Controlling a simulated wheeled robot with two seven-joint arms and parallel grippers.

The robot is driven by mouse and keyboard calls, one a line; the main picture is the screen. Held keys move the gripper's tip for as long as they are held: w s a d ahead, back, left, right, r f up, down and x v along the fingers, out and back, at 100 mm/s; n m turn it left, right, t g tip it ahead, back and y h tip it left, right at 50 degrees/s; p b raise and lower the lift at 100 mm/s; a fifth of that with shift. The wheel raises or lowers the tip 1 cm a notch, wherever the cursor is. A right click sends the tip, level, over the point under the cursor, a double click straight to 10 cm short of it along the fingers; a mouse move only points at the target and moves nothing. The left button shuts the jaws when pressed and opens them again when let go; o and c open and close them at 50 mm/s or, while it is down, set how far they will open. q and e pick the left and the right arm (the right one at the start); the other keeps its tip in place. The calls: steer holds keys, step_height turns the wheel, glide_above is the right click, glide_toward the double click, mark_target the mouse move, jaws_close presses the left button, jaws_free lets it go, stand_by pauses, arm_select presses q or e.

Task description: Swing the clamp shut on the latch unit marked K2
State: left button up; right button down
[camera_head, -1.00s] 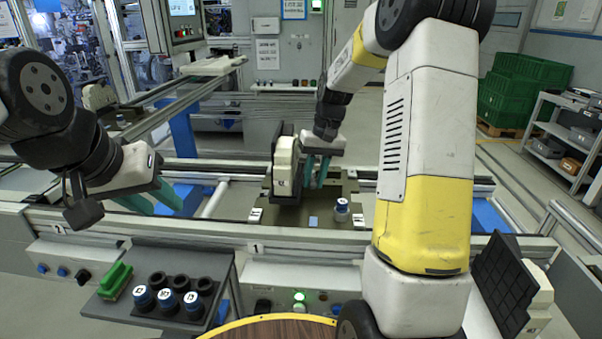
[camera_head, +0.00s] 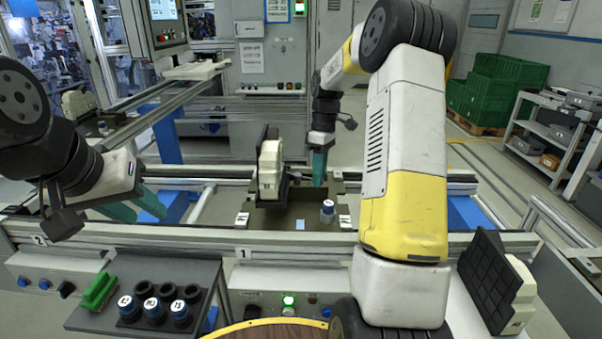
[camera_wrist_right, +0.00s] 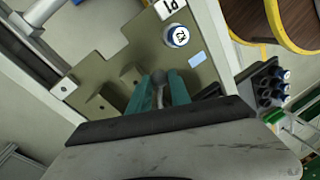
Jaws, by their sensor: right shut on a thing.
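My right gripper (camera_wrist_right: 160,80) is shut on a grey, round-ended lever (camera_wrist_right: 160,92) between its teal fingers in the right wrist view. In the head view this gripper (camera_head: 319,180) points down at the pallet, and its fingers hide the lever. A blue cylinder with a white marked cap (camera_wrist_right: 177,36) stands on the olive pallet plate (camera_wrist_right: 118,52); the mark looks like K2. The cylinder also shows in the head view (camera_head: 327,212). A white housing with a dark plate (camera_head: 269,165) stands upright left of the right gripper. My left gripper (camera_head: 135,207) looks open and empty, left of the pallet.
A grey shelf (camera_head: 210,275) in front holds capped cylinders, dark empty cups and a green block (camera_head: 99,291). Another white and black unit (camera_head: 510,295) leans at the front right. Conveyor rails run across behind the shelf. A round wooden top (camera_head: 275,331) is at the bottom edge.

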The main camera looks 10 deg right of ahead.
steer(key=w+n, duration=0.1)
steer(key=w+d+n, duration=0.1)
steer(key=n, duration=0.1)
steer(key=shift+d+n+h, duration=0.2)
steer(key=shift+n+h, duration=0.1)
steer(key=shift+w+d+n+h, duration=0.15)
steer(key=shift+w+n, duration=0.25)
steer(key=shift+n, duration=0.35)
steer(key=shift+w+d+n+h, duration=0.15)
steer(key=shift+w+n, duration=0.25)
steer(key=shift+n, duration=0.35)
steer(key=c, duration=1.2)
jaws_free()
steer(key=shift+r, duration=0.1)
step_height(320, 180, up, 8)
steer(key=w, duration=0.1)
steer(key=shift+w+f, duration=0.25)
